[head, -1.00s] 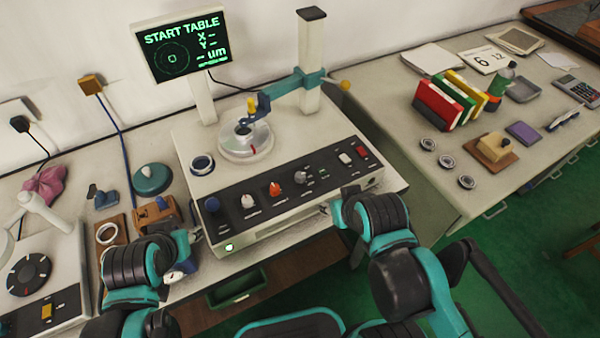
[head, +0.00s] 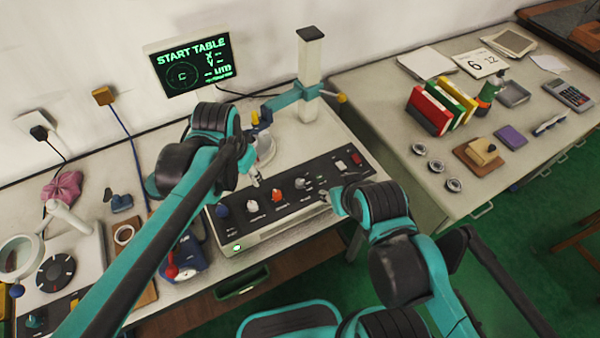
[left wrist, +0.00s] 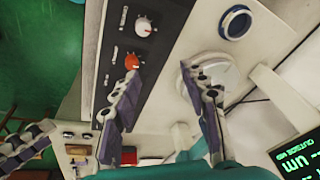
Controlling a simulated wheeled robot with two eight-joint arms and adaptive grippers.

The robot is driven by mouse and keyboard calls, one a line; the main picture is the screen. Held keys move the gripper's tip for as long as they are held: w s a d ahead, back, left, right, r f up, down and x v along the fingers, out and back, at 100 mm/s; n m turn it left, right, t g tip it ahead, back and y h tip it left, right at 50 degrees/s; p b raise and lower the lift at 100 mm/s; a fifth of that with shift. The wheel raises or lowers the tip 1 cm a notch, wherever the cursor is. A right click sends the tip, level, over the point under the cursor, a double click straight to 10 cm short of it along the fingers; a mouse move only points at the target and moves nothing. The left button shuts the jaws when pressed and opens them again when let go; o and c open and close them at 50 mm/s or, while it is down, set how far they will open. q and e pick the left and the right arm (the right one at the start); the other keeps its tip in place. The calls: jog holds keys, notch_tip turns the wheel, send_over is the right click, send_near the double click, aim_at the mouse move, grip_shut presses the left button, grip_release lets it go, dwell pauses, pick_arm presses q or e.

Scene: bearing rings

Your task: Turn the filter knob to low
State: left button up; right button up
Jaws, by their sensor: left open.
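The machine's sloping black panel (head: 330,168) carries a blue knob (head: 222,211), a white knob (head: 252,206), an orange-red knob (head: 277,196) and another white knob (head: 300,184). Their labels are too small to read, so I cannot tell which is the filter knob. My left gripper (head: 256,178) is above the panel's left part. In the left wrist view my left gripper (left wrist: 160,72) is open and empty. One finger overlaps the lower edge of the orange-red knob (left wrist: 131,61); contact is unclear. A white knob (left wrist: 143,27) lies beyond. My right gripper (head: 332,198) is at the machine's front right, its jaws unclear.
A round table (head: 265,150) on the machine is partly hidden by my left arm. A teal arm on a white post (head: 311,75) stands behind it. The screen (head: 190,66) reads "START TABLE". Metal rings (head: 436,166) lie on the right desk.

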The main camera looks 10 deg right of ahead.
pick_arm(q)
jog(key=w+d+f+m+g+p, duration=0.1)
jog(key=w+d+m, duration=0.15)
jog(key=d, duration=0.55)
jog(key=m+g+y+p, duration=0.1)
jog(key=m, duration=0.2)
send_over(300, 181)
jog(key=f, duration=0.3)
jog(key=shift+s+d+f, duration=0.15)
jog(key=shift+s+f, duration=0.1)
jog(key=f, duration=0.2)
jog(key=f+b, duration=0.1)
jog(key=f, duration=0.2)
jog(key=f+b, duration=0.1)
jog(key=f, duration=0.1)
jog(key=shift+w+f, duration=0.25)
jog(key=shift+f, duration=0.05)
grip_shut()
